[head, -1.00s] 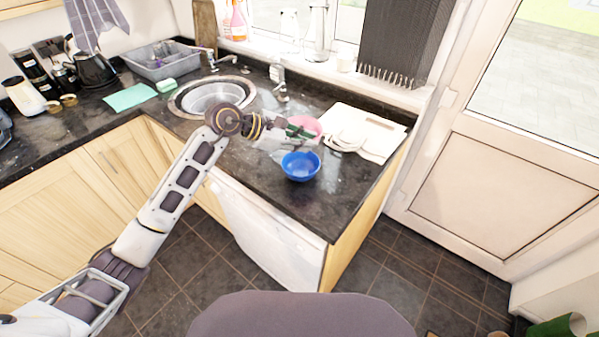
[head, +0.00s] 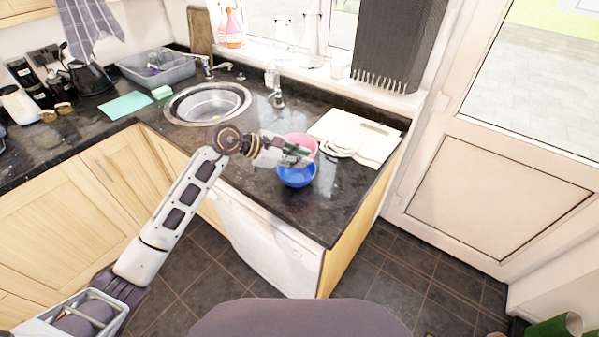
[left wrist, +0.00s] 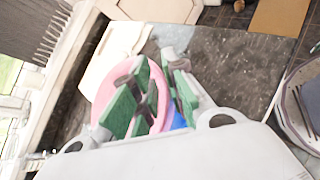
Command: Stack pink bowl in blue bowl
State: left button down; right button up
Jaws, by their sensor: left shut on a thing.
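The blue bowl (head: 296,177) stands upright on the dark countertop near its front edge. The pink bowl (head: 303,141) is just behind and above it, partly hidden by my left gripper (head: 297,153). My left gripper is shut on the pink bowl's rim. In the left wrist view, the green-padded fingers (left wrist: 150,103) cross the pink bowl (left wrist: 104,92). A small strip of the blue bowl (left wrist: 179,121) shows beside them. I cannot tell whether the two bowls touch. My right gripper is not in view.
A white board (head: 368,132) with pale crockery lies right of the bowls. A grey basin (head: 158,68) stands farther back. The counter's front right corner is clear.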

pick_arm(q)
jog(key=shift+f, duration=1.15)
jog(key=shift+f, duration=0.15)
jog(key=shift+f+p, duration=0.5)
jog(key=shift+f, duration=1.25)
jog(key=shift+f+b, duration=0.25)
jog(key=shift+b, duration=0.05)
jog(key=c, duration=1.4)
grip_release()
jog(key=shift+c, duration=0.2)
jog(key=shift+r, duration=0.15)
